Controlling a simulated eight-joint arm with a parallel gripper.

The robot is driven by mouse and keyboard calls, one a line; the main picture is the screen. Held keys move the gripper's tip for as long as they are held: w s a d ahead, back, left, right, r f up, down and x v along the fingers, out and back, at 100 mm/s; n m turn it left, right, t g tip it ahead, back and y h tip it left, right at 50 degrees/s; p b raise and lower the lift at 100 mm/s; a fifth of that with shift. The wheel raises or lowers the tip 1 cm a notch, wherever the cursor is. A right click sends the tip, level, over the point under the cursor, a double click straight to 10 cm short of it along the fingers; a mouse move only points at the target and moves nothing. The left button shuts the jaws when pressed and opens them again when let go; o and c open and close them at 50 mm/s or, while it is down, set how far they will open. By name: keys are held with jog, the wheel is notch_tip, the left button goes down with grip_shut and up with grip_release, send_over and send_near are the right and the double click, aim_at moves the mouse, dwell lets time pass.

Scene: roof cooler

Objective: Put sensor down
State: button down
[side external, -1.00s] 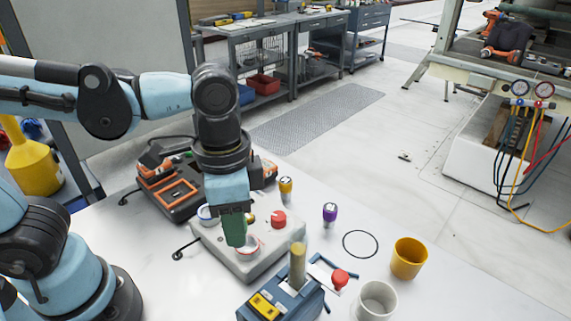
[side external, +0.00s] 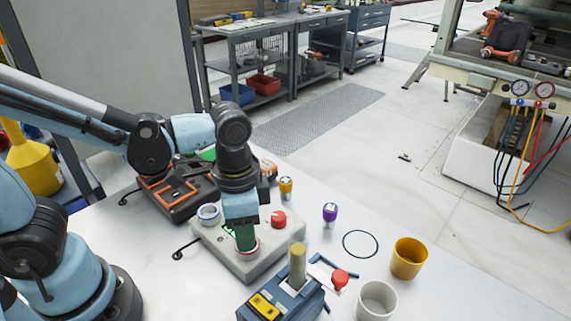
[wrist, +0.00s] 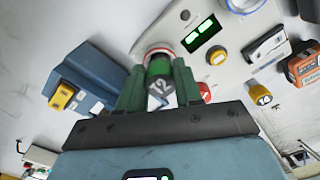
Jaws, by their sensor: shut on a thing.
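My gripper (wrist: 158,92) has green fingers shut on a green sensor (wrist: 159,74) with a white-marked end in the wrist view. The sensor points toward a white, red-rimmed round socket (wrist: 153,52) on a light grey box (side external: 225,250). In the side view my gripper (side external: 246,238) is low over that socket, and its fingers hide most of the sensor. I cannot tell whether the sensor touches the socket. A yellow sensor (side external: 286,188) and a purple sensor (side external: 330,213) stand upright to the right of the box.
The box has a red knob (side external: 279,219), a green-lit display (wrist: 201,35) and a blue-rimmed socket (side external: 208,215). A blue device (side external: 285,300) stands close in front. A yellow cup (side external: 408,258) and white cup (side external: 376,301) stand right. A black circle (side external: 360,244) marks bare table.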

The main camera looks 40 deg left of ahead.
jog(key=shift+f, duration=0.35)
jog(key=c, duration=0.8)
grip_release()
jog(key=shift+o, duration=0.2)
notch_tip(320, 180, up, 12)
jog(key=r, duration=0.1)
jog(key=w+a+f+n+t, duration=0.3)
jog(key=a+f+n+t, duration=0.3)
jog(key=a, duration=0.4)
jog(key=shift+w+a+n+t, duration=0.25)
jog(key=shift+a+n+t, duration=0.15)
jog(key=shift+t, duration=0.2)
jog(key=shift+f, duration=0.1)
